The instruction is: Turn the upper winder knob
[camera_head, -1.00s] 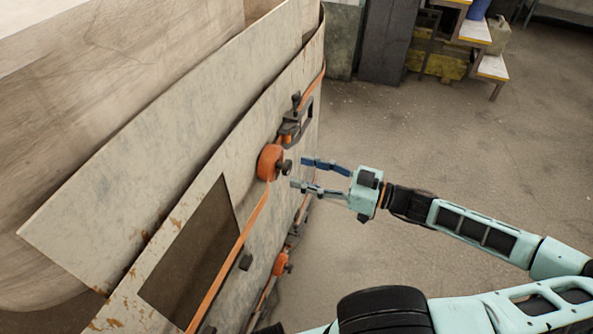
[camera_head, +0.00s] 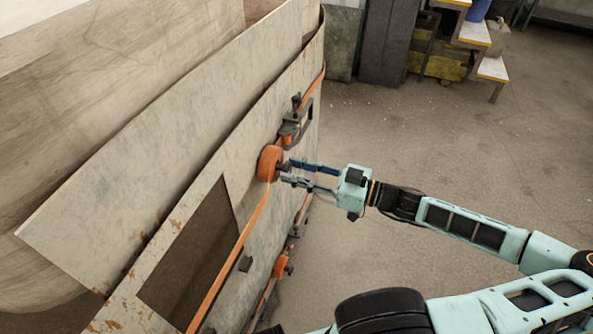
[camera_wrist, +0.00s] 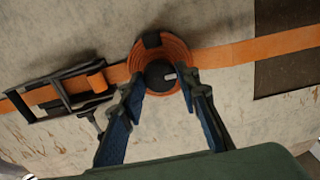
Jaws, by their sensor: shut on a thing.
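The upper winder (camera_head: 268,163) is an orange strap coil on the side of the pale, rust-flecked panel. Its dark knob (camera_wrist: 160,75), with a light mark on it, faces the wrist camera at the middle of the coil. My gripper (camera_head: 285,172) reaches the winder from the right. In the wrist view its two blue-padded fingers (camera_wrist: 161,92) stand on either side of the knob and are shut on it. In the head view the fingertips hide most of the knob.
An orange strap (camera_head: 233,255) runs along the panel through the winder to a dark buckle (camera_head: 292,130). A lower orange winder (camera_head: 280,265) sits below. Open concrete floor (camera_head: 440,160) lies to the right. A stepped stand (camera_head: 474,34) is far back.

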